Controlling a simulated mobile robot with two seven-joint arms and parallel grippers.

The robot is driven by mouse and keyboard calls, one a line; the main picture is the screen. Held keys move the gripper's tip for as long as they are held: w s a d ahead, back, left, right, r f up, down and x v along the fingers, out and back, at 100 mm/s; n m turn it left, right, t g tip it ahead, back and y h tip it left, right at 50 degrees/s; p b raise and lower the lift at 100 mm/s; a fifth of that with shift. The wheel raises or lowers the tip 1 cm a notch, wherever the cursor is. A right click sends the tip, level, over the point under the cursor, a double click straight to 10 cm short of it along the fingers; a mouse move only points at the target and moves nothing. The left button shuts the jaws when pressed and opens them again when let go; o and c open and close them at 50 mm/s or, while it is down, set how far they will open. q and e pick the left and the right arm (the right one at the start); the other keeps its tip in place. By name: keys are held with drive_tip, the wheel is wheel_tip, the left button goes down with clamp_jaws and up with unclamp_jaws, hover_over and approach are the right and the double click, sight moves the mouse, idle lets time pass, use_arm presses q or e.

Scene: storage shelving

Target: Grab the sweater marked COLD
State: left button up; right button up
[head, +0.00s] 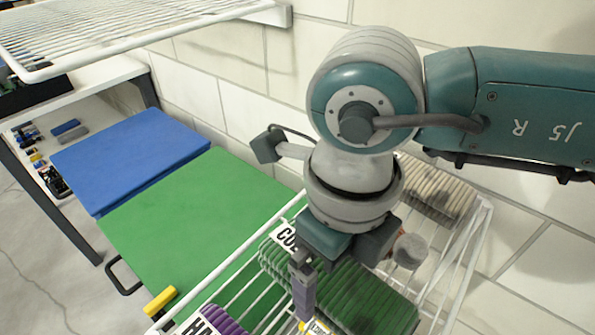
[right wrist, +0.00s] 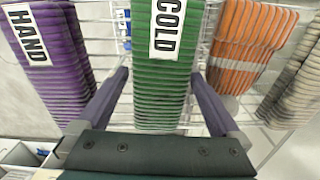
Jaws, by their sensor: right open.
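The green ribbed, folded sweater (head: 365,300) lies on a white wire rack below my right arm. Its white COLD label (head: 285,237) is partly hidden by my right gripper (head: 303,285). In the right wrist view the green sweater (right wrist: 162,85) is in the middle, with the full COLD label (right wrist: 167,28) at the top. My right gripper (right wrist: 160,75) is open, with one purple-grey finger on each side of the green sweater. The right finger looks close to the sweater's edge; I cannot tell if it touches. My left gripper is not in view.
A purple sweater (right wrist: 50,55) labelled HAND lies left of the green one, an orange sweater (right wrist: 238,45) and a beige one (head: 437,190) to the right. A wire shelf (head: 120,30) hangs upper left. Green (head: 190,225) and blue (head: 130,155) flat panels lie left of the rack.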

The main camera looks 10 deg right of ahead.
drive_tip(key=shift+f, duration=0.8)
drive_tip(key=c, duration=1.5)
